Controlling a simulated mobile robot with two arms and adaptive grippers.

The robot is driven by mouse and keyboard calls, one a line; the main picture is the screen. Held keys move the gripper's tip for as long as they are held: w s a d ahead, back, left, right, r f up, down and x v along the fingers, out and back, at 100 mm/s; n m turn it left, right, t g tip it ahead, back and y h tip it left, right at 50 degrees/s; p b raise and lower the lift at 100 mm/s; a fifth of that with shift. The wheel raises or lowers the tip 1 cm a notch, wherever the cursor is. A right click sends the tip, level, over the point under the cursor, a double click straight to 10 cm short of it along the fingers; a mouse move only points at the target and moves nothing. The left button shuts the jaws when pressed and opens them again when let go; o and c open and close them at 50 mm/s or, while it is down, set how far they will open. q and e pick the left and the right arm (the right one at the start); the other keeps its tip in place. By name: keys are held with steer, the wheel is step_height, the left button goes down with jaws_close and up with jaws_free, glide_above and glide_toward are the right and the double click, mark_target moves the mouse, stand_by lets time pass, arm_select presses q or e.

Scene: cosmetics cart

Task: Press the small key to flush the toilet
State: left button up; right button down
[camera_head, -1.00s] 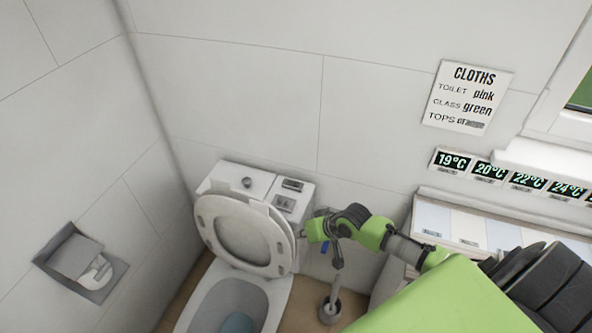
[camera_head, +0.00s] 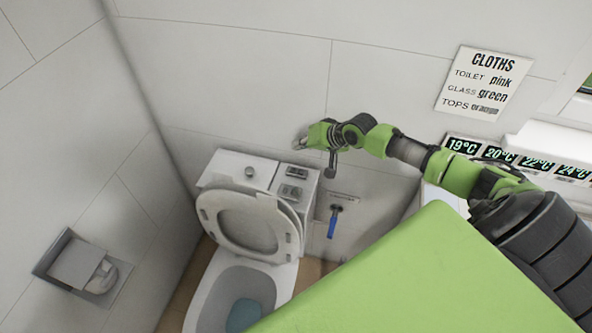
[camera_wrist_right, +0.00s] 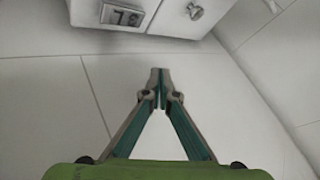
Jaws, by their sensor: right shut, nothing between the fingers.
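The white toilet (camera_head: 230,290) stands in the corner with its lid raised. The keys are too small to judge clearly. My right gripper (camera_head: 302,142) is above the cistern's back right corner, close to the wall and apart from the panel. In the right wrist view its fingertips (camera_wrist_right: 160,78) meet, empty, below the cistern in the picture. My left gripper is out of view.
A blue-handled item (camera_head: 333,222) hangs on the wall right of the toilet. A paper holder (camera_head: 78,265) is on the left wall. A sign (camera_head: 484,83) hangs at the right.

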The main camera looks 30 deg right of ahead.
mark_target(296, 171)
step_height(296, 171, down, 8)
steer(key=b, duration=0.7)
steer(key=shift+f+b, duration=0.35)
steer(key=shift+f, duration=0.1)
stand_by(0.9)
steer(key=shift+f, duration=0.4)
steer(key=shift+s+f+b, duration=0.1)
steer(key=shift+f+b, duration=0.6)
steer(key=shift+f, duration=0.35)
stand_by(0.8)
steer(key=shift+r, duration=0.1)
steer(key=shift+r+p, duration=1.3)
steer(key=shift+p, duration=0.1)
steer(key=shift+r, duration=0.1)
